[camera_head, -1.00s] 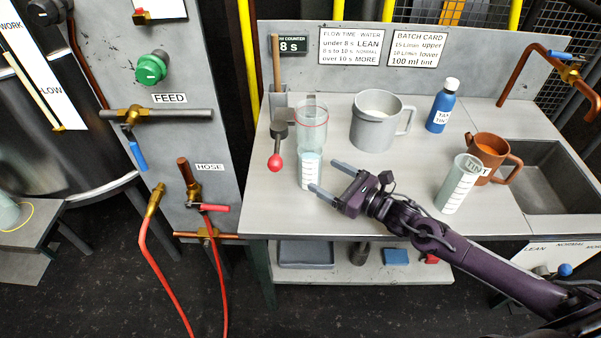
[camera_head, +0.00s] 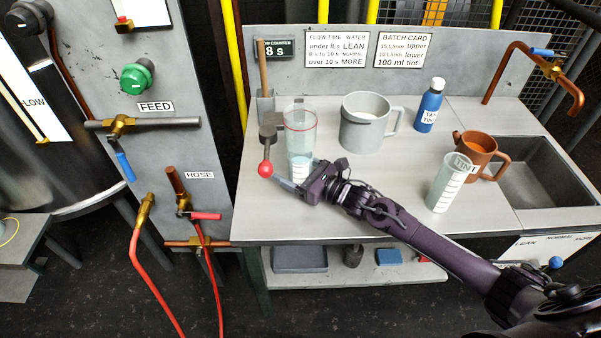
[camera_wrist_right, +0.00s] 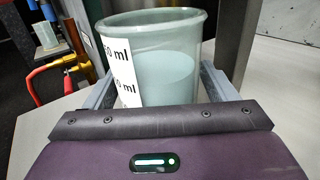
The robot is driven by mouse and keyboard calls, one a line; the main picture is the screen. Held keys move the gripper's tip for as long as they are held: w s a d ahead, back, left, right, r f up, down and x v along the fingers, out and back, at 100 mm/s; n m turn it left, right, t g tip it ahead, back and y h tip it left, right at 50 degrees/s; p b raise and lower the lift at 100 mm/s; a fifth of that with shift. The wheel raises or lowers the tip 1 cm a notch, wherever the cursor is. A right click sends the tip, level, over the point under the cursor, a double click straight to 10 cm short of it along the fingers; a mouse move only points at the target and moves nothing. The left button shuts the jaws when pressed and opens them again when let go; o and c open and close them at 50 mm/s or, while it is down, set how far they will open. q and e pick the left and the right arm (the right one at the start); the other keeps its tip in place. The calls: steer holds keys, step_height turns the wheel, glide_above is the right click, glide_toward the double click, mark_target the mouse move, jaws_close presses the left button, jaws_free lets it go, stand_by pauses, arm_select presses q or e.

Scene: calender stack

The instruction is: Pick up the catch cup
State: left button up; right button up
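The catch cup (camera_head: 300,168) is a small clear cup with a white scale label, holding pale blue liquid. It stands upright on the bench under a clear funnel vessel with a red rim (camera_head: 301,122). In the right wrist view the cup (camera_wrist_right: 170,75) fills the space between my fingers, its label facing left. My right gripper (camera_head: 296,176) is open, with one finger on each side of the cup. Small gaps seem to remain, though contact is hard to tell. The fingertips are partly hidden by the cup. My left gripper is not in view.
A lever with a red ball (camera_head: 265,169) hangs just left of the gripper. A grey jug (camera_head: 365,128) stands behind it. A tint beaker (camera_head: 446,186), brown mug (camera_head: 478,148) and blue bottle (camera_head: 429,105) stand to the right, before the sink (camera_head: 545,175). The front bench left of centre is clear.

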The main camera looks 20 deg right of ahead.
steer(key=c, duration=1.2)
steer(key=shift+r, duration=0.3)
